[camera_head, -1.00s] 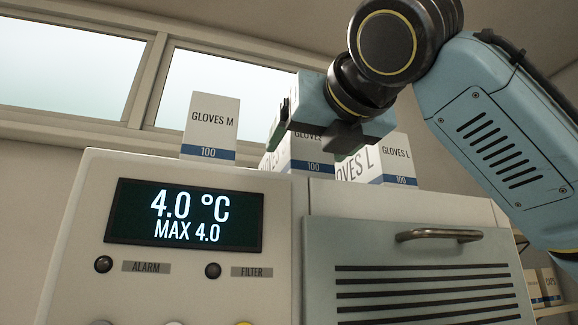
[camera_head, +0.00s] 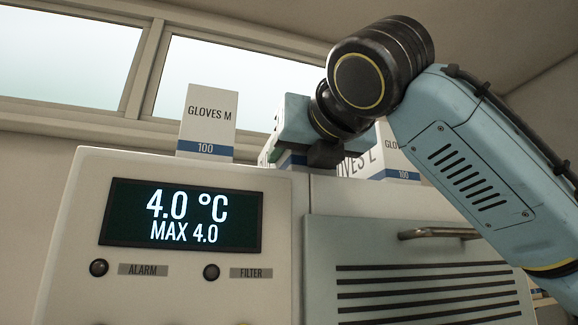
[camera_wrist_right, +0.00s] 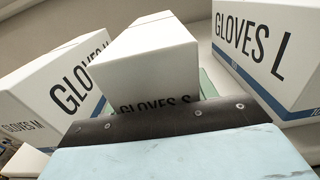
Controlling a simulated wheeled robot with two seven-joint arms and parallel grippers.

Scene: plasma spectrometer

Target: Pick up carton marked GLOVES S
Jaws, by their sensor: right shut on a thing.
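The white GLOVES S carton (camera_wrist_right: 150,65) stands in the middle of the right wrist view, its label partly covered by my gripper. In the head view only a small low part of this carton (camera_head: 293,161) shows under the gripper. My right gripper (camera_head: 296,153) comes down over it from above, with a finger on either side, and is shut on it. The carton's base is hidden, so I cannot tell whether it rests on the cabinet top. My left gripper is not in view.
A GLOVES M carton (camera_head: 208,115) stands to the left and a GLOVES L carton (camera_head: 398,165) close to the right, on top of the white cabinet (camera_head: 75,215). The wrist view shows lettered cartons close on both sides. A window (camera_head: 215,85) is behind.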

